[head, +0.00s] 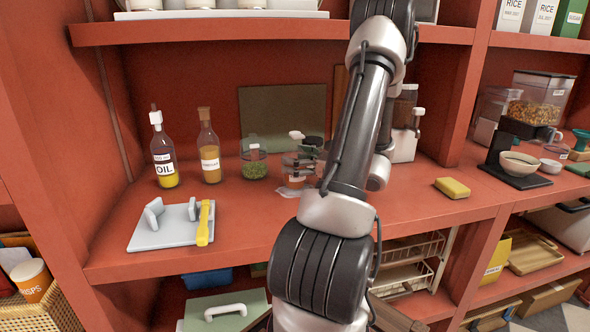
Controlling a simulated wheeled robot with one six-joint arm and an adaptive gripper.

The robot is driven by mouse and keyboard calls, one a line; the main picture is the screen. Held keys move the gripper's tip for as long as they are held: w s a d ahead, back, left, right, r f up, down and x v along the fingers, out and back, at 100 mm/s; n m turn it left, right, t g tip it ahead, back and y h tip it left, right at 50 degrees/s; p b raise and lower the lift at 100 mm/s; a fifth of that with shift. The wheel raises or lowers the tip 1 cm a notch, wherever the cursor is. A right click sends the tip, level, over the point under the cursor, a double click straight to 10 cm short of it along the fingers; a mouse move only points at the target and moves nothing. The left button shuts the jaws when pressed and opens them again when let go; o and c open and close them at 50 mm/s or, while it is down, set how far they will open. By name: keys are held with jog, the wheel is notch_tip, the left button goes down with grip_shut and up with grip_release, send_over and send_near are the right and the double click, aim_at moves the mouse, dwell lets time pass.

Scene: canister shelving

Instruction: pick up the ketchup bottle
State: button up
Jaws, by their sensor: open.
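I cannot make out a ketchup bottle for sure in the head view. On the middle shelf stand an oil bottle (165,155) with yellow oil and a brown-amber bottle (210,152) with a pale label, both upright. Right of them is a clear jar of green contents (254,162). A cluster of small jars (297,165) with dark and white tops stands beside my arm, partly overlapping. My arm crosses the middle of the view and hides part of the shelf behind it. My gripper does not show.
A white board (160,230) with a yellow-handled tool (204,223) lies at the shelf's left front. A yellow sponge (452,188) lies right of my arm. A black stand with a bowl (519,165) is farther right. The front shelf between board and arm is clear.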

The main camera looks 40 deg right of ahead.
jog(key=shift+c, duration=0.4)
jog(key=c, duration=1.3)
jog(key=shift+r, duration=0.1)
